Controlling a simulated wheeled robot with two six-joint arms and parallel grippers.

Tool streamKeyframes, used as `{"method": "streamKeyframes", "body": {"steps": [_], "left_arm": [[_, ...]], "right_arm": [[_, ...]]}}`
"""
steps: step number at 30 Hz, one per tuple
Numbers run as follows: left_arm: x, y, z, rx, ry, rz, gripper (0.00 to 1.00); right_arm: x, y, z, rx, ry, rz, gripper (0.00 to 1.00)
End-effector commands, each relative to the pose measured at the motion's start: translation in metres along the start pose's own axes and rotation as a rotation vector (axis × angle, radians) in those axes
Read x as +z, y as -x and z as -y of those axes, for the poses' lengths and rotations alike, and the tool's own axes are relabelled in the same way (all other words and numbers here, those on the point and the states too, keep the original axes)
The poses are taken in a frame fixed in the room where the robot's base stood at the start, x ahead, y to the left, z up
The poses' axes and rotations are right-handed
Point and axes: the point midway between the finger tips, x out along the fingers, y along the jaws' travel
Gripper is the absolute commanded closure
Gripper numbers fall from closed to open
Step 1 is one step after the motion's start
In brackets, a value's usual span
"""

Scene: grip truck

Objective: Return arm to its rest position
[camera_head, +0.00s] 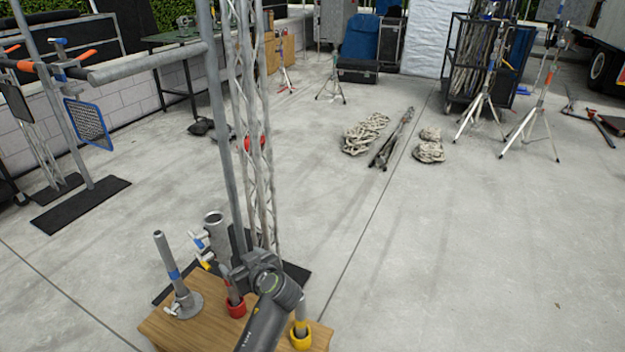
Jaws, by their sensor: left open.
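My left arm shows at the bottom centre, and its gripper (236,276) is at a wooden table. The gripper is open, but its fingers are small and partly hidden by the wrist. It is beside the upper part of a grey tube in a red cup (237,308); I cannot tell whether they touch. A grey post with a blue band (174,269) stands upright on a round base to its left. A short tube in a yellow cup (300,338) stands to its right, beside my arm. My right gripper is not in view.
The wooden table (185,333) is at the bottom. Close behind it rise a tall metal pole (222,130) and a lattice truss (262,200). A horizontal pipe (145,64) crosses at upper left. Coiled ropes (365,134) and tripods (484,112) stand far off.

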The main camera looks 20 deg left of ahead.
Motion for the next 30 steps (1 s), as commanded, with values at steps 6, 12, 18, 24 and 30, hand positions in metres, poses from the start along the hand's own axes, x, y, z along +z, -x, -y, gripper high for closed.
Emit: {"method": "streamKeyframes", "body": {"steps": [6,12,18,24,30], "left_arm": [[0.031,-0.007,0.003,0.032,-0.099,0.062,0.23],[0.146,-0.018,0.032,0.165,-0.396,0.285,0.23],[0.266,-0.002,0.097,0.315,-0.620,0.519,0.23],[0.361,0.039,0.190,0.432,-0.742,0.721,0.23],[0.422,0.093,0.291,0.496,-0.795,0.869,0.23]], "right_arm": [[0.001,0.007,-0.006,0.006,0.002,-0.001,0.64],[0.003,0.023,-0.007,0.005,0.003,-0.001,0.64],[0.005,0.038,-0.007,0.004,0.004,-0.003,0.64],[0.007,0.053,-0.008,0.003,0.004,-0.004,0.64],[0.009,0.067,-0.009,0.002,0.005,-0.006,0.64]]}}
